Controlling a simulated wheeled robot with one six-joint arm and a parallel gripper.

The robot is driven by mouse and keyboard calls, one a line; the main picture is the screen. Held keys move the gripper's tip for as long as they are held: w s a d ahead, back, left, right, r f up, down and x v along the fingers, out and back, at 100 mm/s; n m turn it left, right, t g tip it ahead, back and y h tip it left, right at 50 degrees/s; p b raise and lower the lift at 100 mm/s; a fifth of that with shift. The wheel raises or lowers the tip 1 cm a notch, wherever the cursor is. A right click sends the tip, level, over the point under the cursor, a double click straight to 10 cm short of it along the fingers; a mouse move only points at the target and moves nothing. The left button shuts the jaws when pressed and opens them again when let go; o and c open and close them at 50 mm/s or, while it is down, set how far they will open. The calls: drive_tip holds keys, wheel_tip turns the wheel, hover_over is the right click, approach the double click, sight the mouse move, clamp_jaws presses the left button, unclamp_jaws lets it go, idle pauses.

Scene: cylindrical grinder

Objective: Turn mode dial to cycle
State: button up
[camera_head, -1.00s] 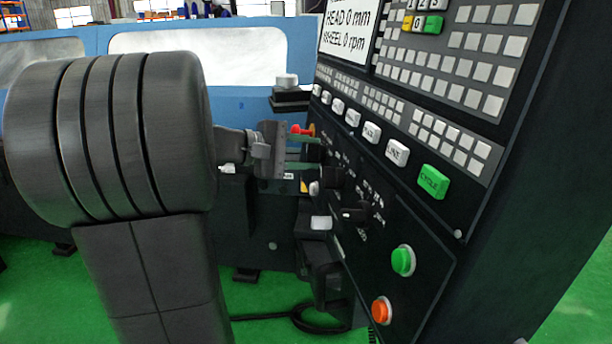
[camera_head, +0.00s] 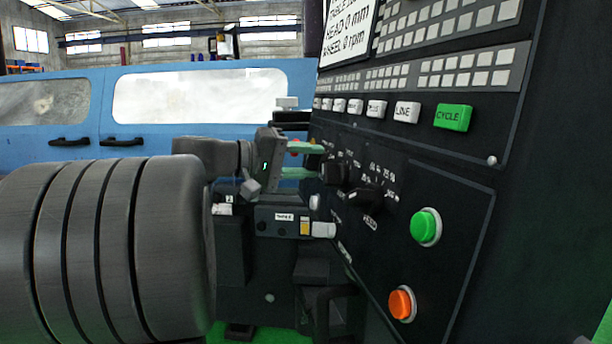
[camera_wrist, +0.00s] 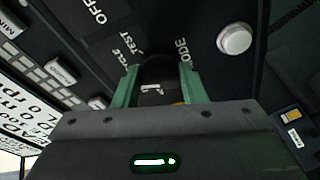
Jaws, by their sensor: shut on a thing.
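The mode dial (camera_wrist: 155,76) is a dark knob with a small white mark, on the black control panel. My gripper (camera_wrist: 159,72) has its two green fingers on either side of the dial and is shut on it. In the wrist view, the TEST label (camera_wrist: 138,42) and OFF label (camera_wrist: 95,12) lie up and left of the dial, and the MODE label (camera_wrist: 183,52) lies to the right. A label by the left finger is partly hidden. In the head view, my gripper (camera_head: 316,160) is at the panel's left part and hides the dial's setting.
Two more black knobs, a near one (camera_head: 366,199) and one closer to my gripper (camera_head: 336,172), stick out of the panel. A green button (camera_head: 425,226), an orange button (camera_head: 402,303) and a green CYCLE key (camera_head: 453,117) are to the right. A blue machine cover (camera_head: 90,92) stands behind.

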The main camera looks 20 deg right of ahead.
drive_tip(key=shift+m, duration=0.3)
drive_tip(key=o, duration=1)
drive_tip(key=a, duration=0.4)
drive_tip(key=a+r+p, duration=0.1)
drive_tip(key=a, duration=0.8)
drive_tip(key=shift+w+a+r, duration=0.1)
drive_tip(key=shift+a+r, duration=0.1)
drive_tip(key=shift+a, duration=0.2)
drive_tip(key=shift+d, duration=0.15)
drive_tip(key=d, duration=0.4)
drive_tip(key=d+f+b, duration=0.1)
drive_tip(key=d, duration=0.8)
drive_tip(key=shift+d+f, duration=0.2)
drive_tip(key=shift+d, duration=0.1)
drive_tip(key=shift+a, duration=0.15)
